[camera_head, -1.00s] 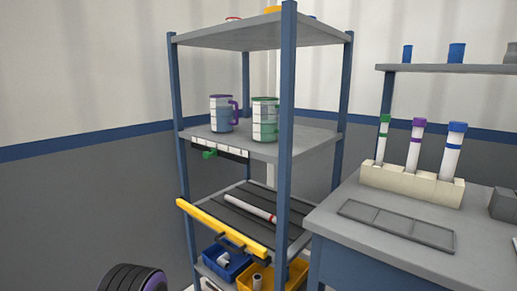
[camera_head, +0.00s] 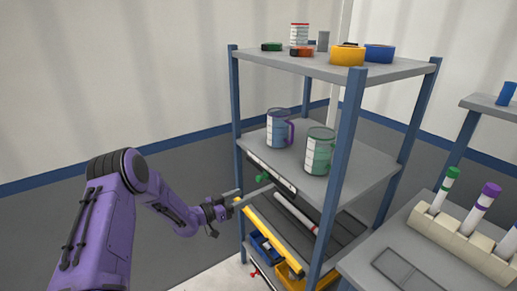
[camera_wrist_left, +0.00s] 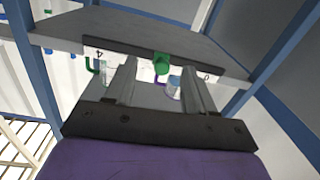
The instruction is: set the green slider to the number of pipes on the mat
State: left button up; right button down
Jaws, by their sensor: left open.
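The green slider (camera_head: 262,177) sits on a dark rail with a white number strip (camera_head: 272,173) along the front edge of the middle shelf. In the left wrist view the slider (camera_wrist_left: 162,63) shows between and beyond my fingertips. My left gripper (camera_head: 255,190) is open, its fingers pointing at the slider from just below and in front; I cannot tell whether they touch it. One white pipe (camera_head: 295,212) lies on the dark grooved mat (camera_head: 287,224) on the shelf below; the rack post hides part of the mat. My right gripper is not in view.
A purple-handled mug (camera_head: 279,128) and a green mug (camera_head: 319,151) stand on the slider's shelf. Blue and yellow bins (camera_head: 264,248) sit beneath. A table with tubes in a holder (camera_head: 470,232) is at right.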

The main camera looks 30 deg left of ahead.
aim_at(257, 180)
pick_arm(q)
notch_tip(257, 180, up, 4)
jog(key=a+m, duration=0.1)
jog(key=a, duration=0.1)
jog(key=shift+h, duration=0.4)
jog(key=x, duration=0.3)
jog(key=p+x, duration=0.1)
jog(key=x, duration=0.6)
jog(key=shift+w+d+f, duration=0.1)
jog(key=shift+w+f, duration=0.1)
jog(key=shift+f, duration=0.1)
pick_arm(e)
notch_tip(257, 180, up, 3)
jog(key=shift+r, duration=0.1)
